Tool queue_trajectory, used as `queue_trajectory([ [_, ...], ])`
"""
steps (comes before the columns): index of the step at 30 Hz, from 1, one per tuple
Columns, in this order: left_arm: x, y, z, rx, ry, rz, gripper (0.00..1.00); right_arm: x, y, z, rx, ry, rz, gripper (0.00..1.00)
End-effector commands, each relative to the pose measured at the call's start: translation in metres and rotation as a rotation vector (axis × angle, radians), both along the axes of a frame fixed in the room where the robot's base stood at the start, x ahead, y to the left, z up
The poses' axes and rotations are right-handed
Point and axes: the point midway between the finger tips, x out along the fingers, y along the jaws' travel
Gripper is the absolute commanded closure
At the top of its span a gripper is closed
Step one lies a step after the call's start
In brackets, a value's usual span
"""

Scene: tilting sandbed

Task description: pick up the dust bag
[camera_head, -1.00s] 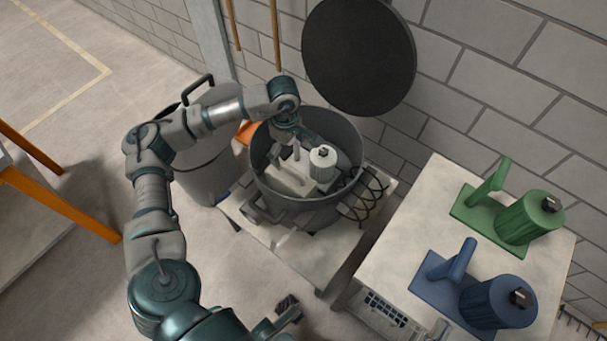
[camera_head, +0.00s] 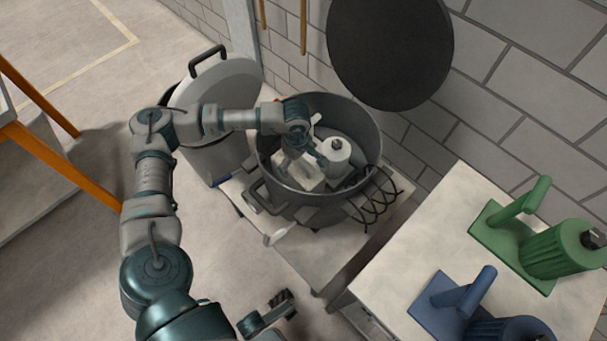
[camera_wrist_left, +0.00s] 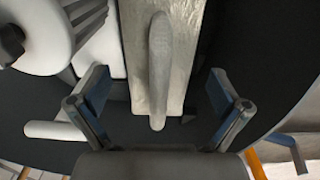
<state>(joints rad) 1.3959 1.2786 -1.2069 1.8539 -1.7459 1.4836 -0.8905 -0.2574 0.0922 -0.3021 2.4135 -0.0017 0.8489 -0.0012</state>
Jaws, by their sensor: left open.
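My left gripper (camera_head: 300,165) reaches down into a dark grey round pot (camera_head: 278,192). In the left wrist view the left gripper (camera_wrist_left: 157,82) is open, its fingers on either side of a pale block (camera_wrist_left: 187,50) with a rounded grey handle (camera_wrist_left: 158,60). I cannot tell whether they touch it. A white ribbed cylinder with a dark knob (camera_head: 337,157) is beside the gripper in the pot, and it also shows at the left in the left wrist view (camera_wrist_left: 38,25). Nothing is clearly recognisable as a dust bag. The gripper hides part of the pot's contents.
The pot stands on a low pale table (camera_head: 335,255). A large dark lid (camera_head: 390,50) rises behind it, near the brick wall. A lidded grey bin (camera_head: 210,160) is at the left. Green (camera_head: 560,250) and blue (camera_head: 450,305) tools occupy a pale worktop (camera_head: 430,240) at the right.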

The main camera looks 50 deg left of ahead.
Motion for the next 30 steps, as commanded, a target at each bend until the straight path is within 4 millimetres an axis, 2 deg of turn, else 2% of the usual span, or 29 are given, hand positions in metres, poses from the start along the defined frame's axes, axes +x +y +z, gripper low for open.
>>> queue_trajectory([
  [1,-0.001,0.001,-0.017,0.001,0.010,0.001,0.00,0.005,0.001,-0.009,-0.001,0.006,0.000,1.00],
  [4,-0.001,0.001,-0.026,0.000,0.007,0.001,0.00,0.009,0.001,-0.009,-0.002,0.002,0.000,1.00],
  [12,-0.001,-0.001,-0.024,0.002,-0.001,0.002,0.00,0.011,0.000,-0.007,-0.002,-0.002,-0.001,1.00],
  [13,0.000,-0.001,-0.024,0.002,0.000,0.002,0.03,0.012,0.001,-0.007,-0.004,0.000,0.000,1.00],
  [23,0.000,0.000,-0.026,0.000,0.001,0.001,0.85,0.012,0.001,-0.008,-0.003,0.002,-0.001,1.00],
  [30,0.000,0.001,-0.025,-0.001,-0.001,0.001,0.87,0.012,0.001,-0.007,-0.003,0.001,-0.001,1.00],
])
